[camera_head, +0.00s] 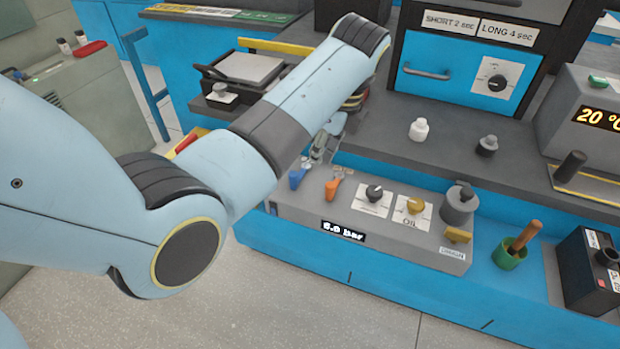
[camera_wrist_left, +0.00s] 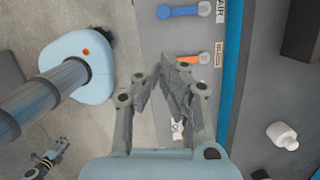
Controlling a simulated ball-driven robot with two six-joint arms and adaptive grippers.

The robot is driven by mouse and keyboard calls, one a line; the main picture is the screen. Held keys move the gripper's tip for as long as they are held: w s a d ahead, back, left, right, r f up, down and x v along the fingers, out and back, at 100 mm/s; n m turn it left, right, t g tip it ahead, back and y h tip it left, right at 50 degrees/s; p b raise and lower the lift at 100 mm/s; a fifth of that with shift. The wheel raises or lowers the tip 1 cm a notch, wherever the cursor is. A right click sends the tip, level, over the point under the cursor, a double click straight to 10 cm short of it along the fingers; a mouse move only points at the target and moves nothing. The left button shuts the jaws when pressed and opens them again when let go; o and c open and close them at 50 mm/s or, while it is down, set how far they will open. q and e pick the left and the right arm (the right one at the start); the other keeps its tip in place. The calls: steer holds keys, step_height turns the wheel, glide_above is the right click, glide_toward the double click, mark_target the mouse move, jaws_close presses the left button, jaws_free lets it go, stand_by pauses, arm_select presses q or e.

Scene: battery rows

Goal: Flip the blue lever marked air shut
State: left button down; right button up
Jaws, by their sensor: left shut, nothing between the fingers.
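The blue lever (camera_head: 297,177) sits at the left end of the grey control panel (camera_head: 400,245). In the left wrist view the blue lever (camera_wrist_left: 178,12) is near the top, beside a label reading AIR (camera_wrist_left: 220,10). An orange lever (camera_head: 333,187) stands to its right; it also shows in the left wrist view (camera_wrist_left: 190,59). My left gripper (camera_head: 318,153) is shut and empty, just behind the levers. In the left wrist view its fingertips (camera_wrist_left: 177,64) appear close to the orange lever, apart from the blue one. A small part at lower left (camera_wrist_left: 45,155) looks like my right gripper; its fingers are unclear.
Right of the levers are a black knob (camera_head: 374,193), a yellow knob (camera_head: 415,205) and a grey cylinder (camera_head: 459,204). A green cup with a wooden handle (camera_head: 509,254) stands further right. My left arm crosses above the panel's left end. The floor in front is clear.

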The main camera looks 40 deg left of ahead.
arm_select(q)
steer(key=shift+f, duration=0.1)
steer(key=b+x, duration=0.1)
steer(key=x, duration=0.9)
steer(key=shift+s, duration=0.1)
